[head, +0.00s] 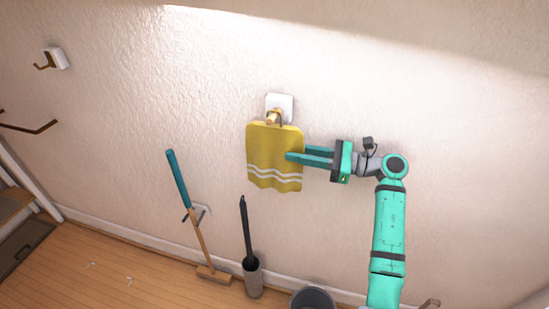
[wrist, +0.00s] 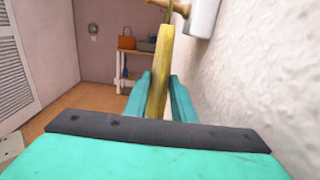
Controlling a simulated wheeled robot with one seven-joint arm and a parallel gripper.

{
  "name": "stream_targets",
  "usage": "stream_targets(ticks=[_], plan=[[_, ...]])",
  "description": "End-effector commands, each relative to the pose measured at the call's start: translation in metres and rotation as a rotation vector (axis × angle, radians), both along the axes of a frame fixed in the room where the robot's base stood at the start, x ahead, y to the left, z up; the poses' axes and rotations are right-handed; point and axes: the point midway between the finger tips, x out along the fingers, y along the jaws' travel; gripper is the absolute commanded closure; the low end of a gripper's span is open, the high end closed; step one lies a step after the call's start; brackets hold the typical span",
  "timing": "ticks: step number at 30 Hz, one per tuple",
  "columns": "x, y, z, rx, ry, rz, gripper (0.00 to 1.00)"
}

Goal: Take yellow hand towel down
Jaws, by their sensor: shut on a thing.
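The yellow hand towel (head: 268,150) with white wavy stripes near its lower edge hangs by a loop from a hook (head: 272,118) on a white wall plate (head: 281,103). My gripper (head: 290,157) reaches in from the right and is shut on the towel's right part, one finger in front of it. In the wrist view the towel (wrist: 160,75) shows edge-on between the two teal fingers (wrist: 157,97). The hook (wrist: 181,8) shows at the top of the wrist view, with the towel's top close below it. The finger behind the towel is partly hidden.
Another hook (head: 52,60) is on the wall at the upper left. Below the towel stand a teal-handled tool (head: 182,185), a dark-handled brush in a grey holder (head: 252,278) and a grey bin (head: 312,298). The wall lies close behind the towel.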

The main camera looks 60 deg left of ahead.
Motion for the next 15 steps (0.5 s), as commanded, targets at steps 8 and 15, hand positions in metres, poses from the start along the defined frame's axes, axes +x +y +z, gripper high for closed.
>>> stream_targets(ticks=[8, 15], plan=[[0.0, 0.0, 0.012, 0.002, -0.002, 0.0, 1.0], [0.001, 0.0, 0.022, 0.001, -0.002, -0.002, 1.0]])
